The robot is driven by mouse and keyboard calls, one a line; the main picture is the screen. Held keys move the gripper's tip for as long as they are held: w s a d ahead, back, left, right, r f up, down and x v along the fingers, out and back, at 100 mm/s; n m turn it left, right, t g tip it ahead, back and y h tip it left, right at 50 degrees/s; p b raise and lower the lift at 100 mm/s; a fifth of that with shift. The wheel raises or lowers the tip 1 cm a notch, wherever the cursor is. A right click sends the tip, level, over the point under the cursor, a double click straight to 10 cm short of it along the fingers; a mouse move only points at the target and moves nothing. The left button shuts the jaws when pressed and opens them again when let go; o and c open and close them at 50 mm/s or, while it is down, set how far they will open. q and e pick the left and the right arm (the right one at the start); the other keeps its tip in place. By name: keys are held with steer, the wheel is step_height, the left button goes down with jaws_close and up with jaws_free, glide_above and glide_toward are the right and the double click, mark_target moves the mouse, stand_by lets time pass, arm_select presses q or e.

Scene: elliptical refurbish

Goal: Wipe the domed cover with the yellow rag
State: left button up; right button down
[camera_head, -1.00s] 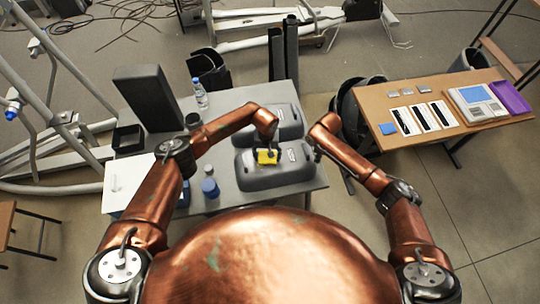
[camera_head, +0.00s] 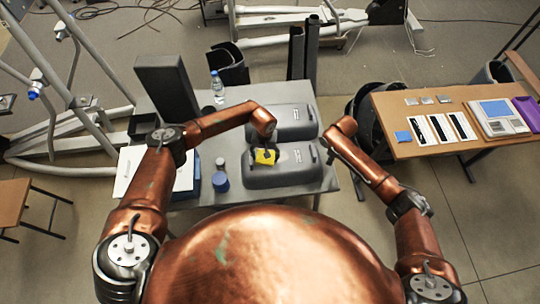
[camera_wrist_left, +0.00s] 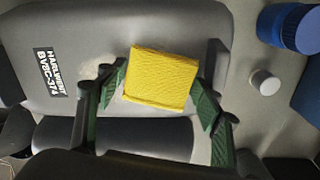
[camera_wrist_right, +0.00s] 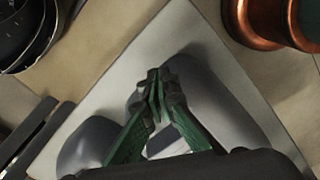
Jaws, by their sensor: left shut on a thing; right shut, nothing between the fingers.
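The grey domed cover (camera_head: 290,176) lies at the front of the grey table. It also fills much of the left wrist view (camera_wrist_left: 160,25), with a black-and-white label and a pale smudge beside the rag. My left gripper (camera_head: 264,149) is shut on the yellow rag (camera_wrist_left: 160,78), over the cover's left part in the head view. The rag seems to touch the cover's top, but its underside is hidden. My right gripper (camera_wrist_right: 158,82) is shut and empty, above the table near the cover's right end.
A second grey cover (camera_head: 285,120) lies just behind. A blue-lidded jar (camera_head: 221,182), a small white-capped bottle (camera_head: 220,163) and a water bottle (camera_head: 217,85) stand left on the table. A wooden table (camera_head: 385,112) with cards and devices stands to the right.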

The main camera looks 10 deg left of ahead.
mark_target(295, 157)
arm_select(q)
steer(key=shift+w+d+f, duration=0.1)
steer(key=shift+w+d, duration=0.45)
steer(key=shift+d, duration=1.65)
steer(key=shift+w+d, duration=0.6)
steer(key=shift+d, duration=1.65)
steer(key=shift+w+d+f, duration=0.1)
steer(key=shift+w+d, duration=0.45)
steer(key=shift+d, duration=1.65)
steer(key=shift+r, duration=0.1)
steer(key=shift+s, duration=0.1)
steer(key=shift+a, duration=0.1)
steer(key=shift+s+a, duration=0.35)
steer(key=shift+a, duration=0.9)
steer(key=shift+s+a, duration=0.35)
steer(key=shift+a, duration=0.85)
steer(key=shift+s+a, duration=0.35)
steer(key=shift+a, duration=0.9)
steer(key=shift+s+a+r, duration=0.1)
steer(key=shift+s+a, duration=0.15)
steer(key=shift+a, duration=0.7)
steer(key=shift+s+a+f, duration=0.1)
steer(key=shift+s+a, duration=0.15)
steer(key=shift+a, duration=0.7)
steer(key=shift+s+a+r, duration=0.1)
steer(key=shift+s+a, duration=0.15)
steer(key=shift+a, duration=0.7)
